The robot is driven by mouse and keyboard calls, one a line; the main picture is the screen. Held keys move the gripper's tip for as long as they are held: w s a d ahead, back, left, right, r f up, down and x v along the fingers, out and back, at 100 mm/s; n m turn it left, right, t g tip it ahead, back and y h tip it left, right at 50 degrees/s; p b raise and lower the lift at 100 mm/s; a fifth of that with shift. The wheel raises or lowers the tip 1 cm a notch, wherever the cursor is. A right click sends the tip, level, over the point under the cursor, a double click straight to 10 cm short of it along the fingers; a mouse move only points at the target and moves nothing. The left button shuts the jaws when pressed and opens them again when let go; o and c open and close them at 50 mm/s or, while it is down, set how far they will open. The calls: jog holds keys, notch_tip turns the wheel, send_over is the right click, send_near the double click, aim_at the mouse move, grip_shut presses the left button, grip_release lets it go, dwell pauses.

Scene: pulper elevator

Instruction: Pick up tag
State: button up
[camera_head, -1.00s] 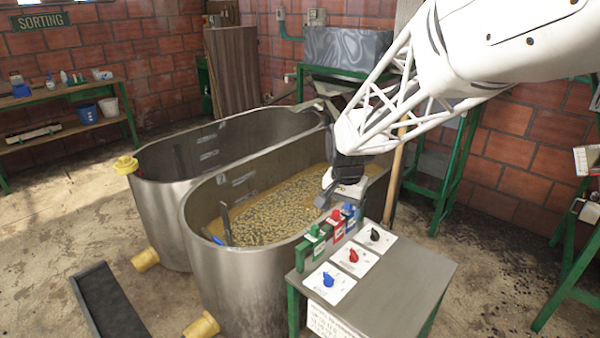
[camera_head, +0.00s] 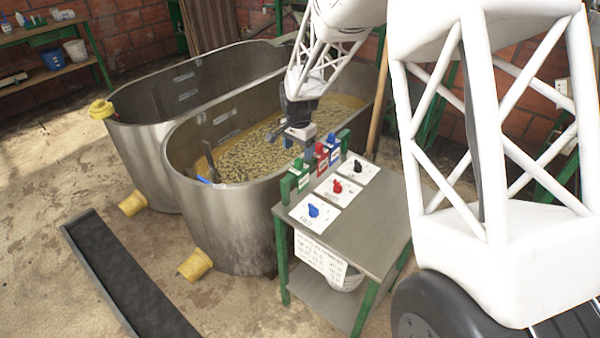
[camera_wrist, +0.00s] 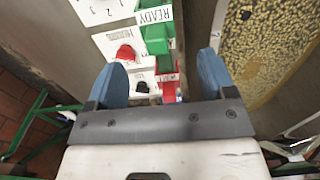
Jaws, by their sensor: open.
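Three tags, green (camera_head: 302,172), red (camera_head: 321,157) and blue (camera_head: 334,145), stand in a row on a green rack along the tank-side edge of a small grey table (camera_head: 360,225). My gripper (camera_head: 287,141) is open and empty, beside the rack over the tank's rim. In the wrist view its blue fingers (camera_wrist: 163,66) are spread, with the red tag (camera_wrist: 168,84) showing between them. The green tag (camera_wrist: 155,32), with a "READY" label, shows just beyond the fingertips. The blue tag is mostly hidden there by the gripper body.
Blue (camera_head: 314,211), red (camera_head: 338,187) and black (camera_head: 358,166) knobs sit on white plates beside the rack. Two steel tanks stand behind; the nearer (camera_head: 222,225) holds beans in liquid. A white bucket (camera_head: 348,279) sits under the table. A long dark trough (camera_head: 125,280) lies at left.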

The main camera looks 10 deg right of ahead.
aim_at(299, 159)
jog(key=shift+f, duration=1.3)
jog(key=shift+s, duration=0.1)
jog(key=shift+s+f, duration=0.1)
jog(key=shift+f, duration=2.5)
jog(key=c, duration=1)
jog(key=shift+r, duration=0.15)
